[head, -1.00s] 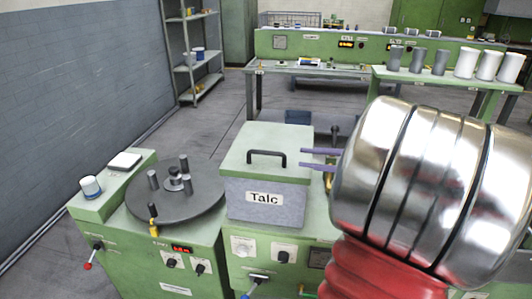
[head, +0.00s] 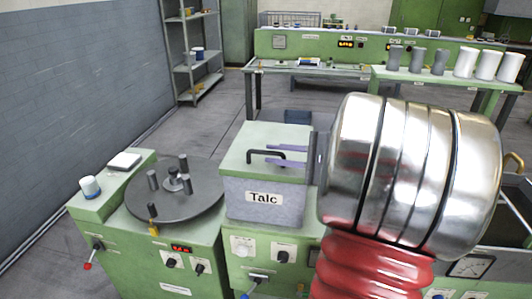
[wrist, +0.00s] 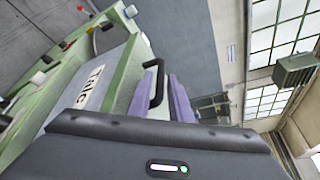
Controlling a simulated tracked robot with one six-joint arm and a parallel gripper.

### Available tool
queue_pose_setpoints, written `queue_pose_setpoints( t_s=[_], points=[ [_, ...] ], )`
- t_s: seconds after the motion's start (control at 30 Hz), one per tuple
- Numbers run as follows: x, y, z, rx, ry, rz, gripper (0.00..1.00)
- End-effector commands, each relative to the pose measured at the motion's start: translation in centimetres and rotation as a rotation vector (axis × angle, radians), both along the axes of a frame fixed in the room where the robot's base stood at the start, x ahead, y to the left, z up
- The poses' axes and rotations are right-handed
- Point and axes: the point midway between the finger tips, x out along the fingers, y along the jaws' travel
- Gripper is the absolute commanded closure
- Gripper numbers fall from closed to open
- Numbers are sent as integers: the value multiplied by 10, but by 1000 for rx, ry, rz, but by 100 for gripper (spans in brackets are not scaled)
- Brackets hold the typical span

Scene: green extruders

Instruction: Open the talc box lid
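The talc box (head: 264,200) is a grey box with a "Talc" label and a green lid (head: 240,137). The lid lies flat and closed on top. Its black bar handle (head: 268,152) stands on the lid and also shows in the wrist view (wrist: 156,84). My gripper (head: 267,154) comes in from the right with its two purple fingers apart. In the head view the fingertips overlap the right part of the handle. In the wrist view the fingers (wrist: 172,100) are right beside the handle.
A dark round turntable (head: 170,195) with upright pegs stands left of the box. A white-and-blue cup (head: 90,187) is at the far left. A green bench (head: 440,77) with grey and white cups stands behind my arm.

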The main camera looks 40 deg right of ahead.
Motion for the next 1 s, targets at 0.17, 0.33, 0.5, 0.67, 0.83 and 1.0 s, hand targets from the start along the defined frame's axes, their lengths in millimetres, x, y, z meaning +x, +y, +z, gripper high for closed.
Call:
queue_pose_setpoints(
  t_s=[0.17,0.33,0.5,0.67,0.83,1.0],
  points=[
    [22,7,-5,1,0,2,82],
    [34,11,-8,-1,0,2,82],
    [37,11,-8,-1,-1,-1,82],
    [36,11,-8,-1,0,-2,82],
    [36,11,-8,-1,0,-2,92],
    [36,11,-9,-1,1,-2,100]
  ],
)
